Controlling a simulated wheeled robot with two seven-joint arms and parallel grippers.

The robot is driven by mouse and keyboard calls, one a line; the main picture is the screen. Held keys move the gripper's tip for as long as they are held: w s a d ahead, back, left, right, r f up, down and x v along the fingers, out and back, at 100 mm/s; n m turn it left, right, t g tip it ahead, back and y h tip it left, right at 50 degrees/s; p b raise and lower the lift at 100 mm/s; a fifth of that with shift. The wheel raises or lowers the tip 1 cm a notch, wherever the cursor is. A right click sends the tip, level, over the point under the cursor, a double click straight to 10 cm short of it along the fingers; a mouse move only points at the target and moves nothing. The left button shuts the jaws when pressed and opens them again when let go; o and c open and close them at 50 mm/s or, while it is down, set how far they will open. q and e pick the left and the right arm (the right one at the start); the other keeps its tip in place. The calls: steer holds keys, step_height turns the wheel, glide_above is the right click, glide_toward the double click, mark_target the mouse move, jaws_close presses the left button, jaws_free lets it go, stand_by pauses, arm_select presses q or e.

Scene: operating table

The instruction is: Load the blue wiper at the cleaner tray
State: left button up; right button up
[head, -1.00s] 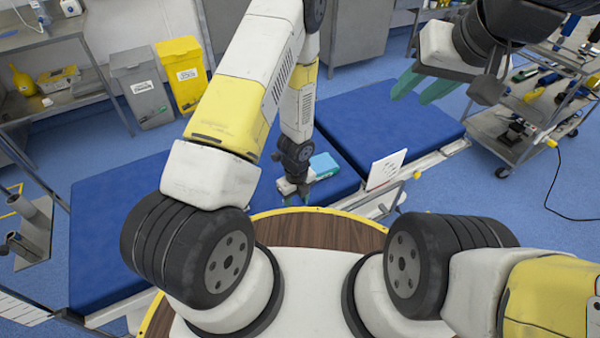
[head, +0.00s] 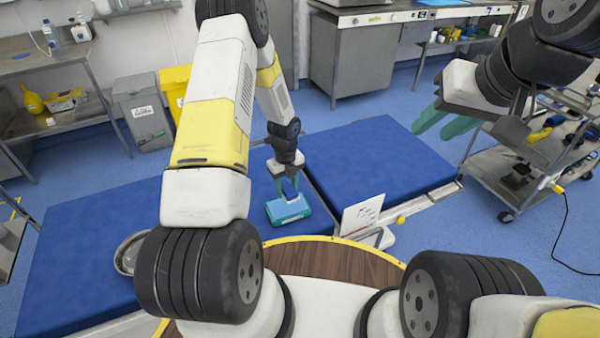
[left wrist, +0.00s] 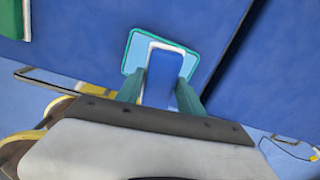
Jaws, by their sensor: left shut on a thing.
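The blue wiper (head: 289,206) shows in the head view as a light-blue block with a teal lower edge, at the near left mattress. In the left wrist view a teal rim (left wrist: 128,50) surrounds a white-edged blue part (left wrist: 163,80) between my fingers. My left gripper (head: 289,193) points down and is shut on the wiper; I cannot tell whether the wiper touches the mattress. My right gripper (head: 430,133) hangs at the right, its green fingers apart and empty. A round metal dish (head: 124,258) lies at the left, partly hidden by my arm; I cannot tell whether it is the cleaner tray.
The blue mattress (head: 380,165) is mostly clear. A loaded trolley (head: 515,170) is at right. A grey bin (head: 143,110) and yellow bin (head: 175,88) stand at the back left.

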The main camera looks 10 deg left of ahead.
arm_select(q)
steer(key=shift+f, duration=2.85)
steer(key=shift+s+f, duration=0.1)
steer(key=shift+f, duration=0.45)
steer(key=shift+r, duration=0.15)
steer(key=shift+r, duration=3.4)
steer(key=shift+r, duration=0.1)
